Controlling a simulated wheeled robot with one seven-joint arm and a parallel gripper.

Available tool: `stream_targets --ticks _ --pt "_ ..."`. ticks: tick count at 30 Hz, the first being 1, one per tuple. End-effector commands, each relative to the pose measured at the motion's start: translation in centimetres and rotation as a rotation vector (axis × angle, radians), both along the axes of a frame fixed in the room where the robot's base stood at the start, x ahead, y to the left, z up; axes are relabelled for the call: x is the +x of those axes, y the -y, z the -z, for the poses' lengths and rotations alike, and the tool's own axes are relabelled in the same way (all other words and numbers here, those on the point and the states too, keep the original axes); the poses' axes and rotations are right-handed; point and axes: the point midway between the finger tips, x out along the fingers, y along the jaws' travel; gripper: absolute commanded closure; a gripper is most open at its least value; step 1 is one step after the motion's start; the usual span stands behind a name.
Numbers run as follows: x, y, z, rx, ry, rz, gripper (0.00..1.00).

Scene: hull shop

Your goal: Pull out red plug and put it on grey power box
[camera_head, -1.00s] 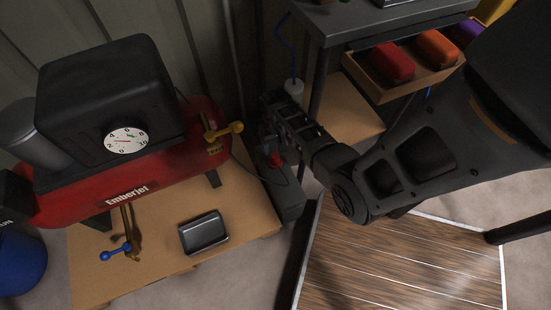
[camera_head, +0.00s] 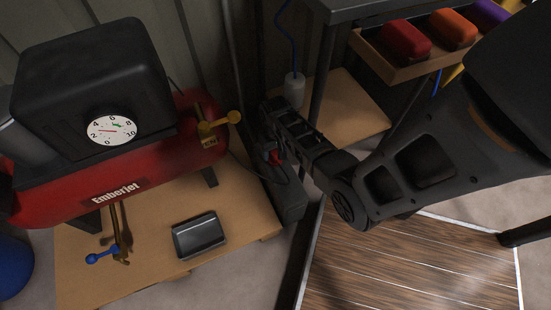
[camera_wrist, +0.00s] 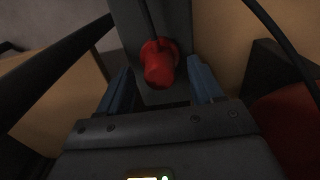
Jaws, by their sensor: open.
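The red plug (camera_wrist: 158,68) sits in a round red socket on a dark grey box, with a dark cable running up from it in the wrist view. In the head view the plug (camera_head: 275,157) shows as a small red patch, partly hidden by my arm. The grey power box (camera_head: 289,198) is a long, low dark box beside the wooden pallet; its face shows in the wrist view (camera_wrist: 178,22). My gripper (camera_wrist: 159,70) is open, with its blue fingers on either side of the plug. I cannot tell whether they touch it.
A red compressor (camera_head: 140,183) stands at left on a wooden pallet (camera_head: 240,220). A shelf (camera_head: 350,10) and a tray of coloured objects (camera_head: 382,66) are at upper right. A black cable (camera_wrist: 285,40) crosses the wrist view's right.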

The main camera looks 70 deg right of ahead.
Motion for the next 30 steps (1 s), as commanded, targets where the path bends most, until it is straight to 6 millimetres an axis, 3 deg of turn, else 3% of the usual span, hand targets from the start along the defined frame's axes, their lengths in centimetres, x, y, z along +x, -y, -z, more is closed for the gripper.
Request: stream_targets --ticks 1,6,30 --pt "0.00 0.00 1.00 0.001 -0.001 0.000 0.34" --pt "0.00 0.05 1.87 0.000 0.000 0.000 0.34" --pt "0.01 0.02 1.81 0.000 0.000 0.000 0.34"
